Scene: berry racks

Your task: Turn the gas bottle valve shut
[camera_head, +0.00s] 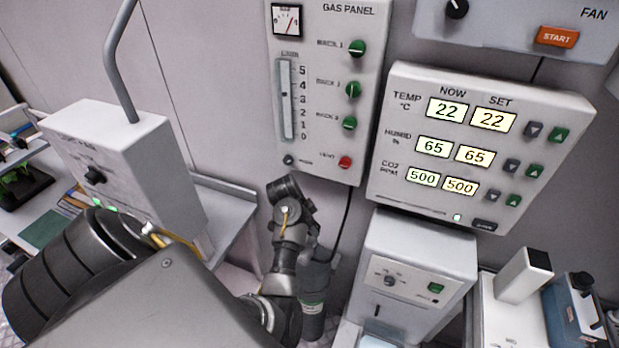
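The gas bottle (313,312) is a grey upright cylinder with a green-and-white label band. It stands on the floor below the gas panel, partly behind my arm. Its valve at the top is hidden or too small to make out. My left arm comes in from the left, and its dark wrist links stand in front of and beside the bottle's top. The fingers of my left gripper cannot be made out clearly, nor whether they touch the valve. My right gripper is not in view.
The gas panel (375,100) with gauge, green knobs and a red light hangs on the wall above. A display panel (555,105) is at its right. A white box (420,245) stands right of the bottle. A grey box (135,150) and shelf stand left.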

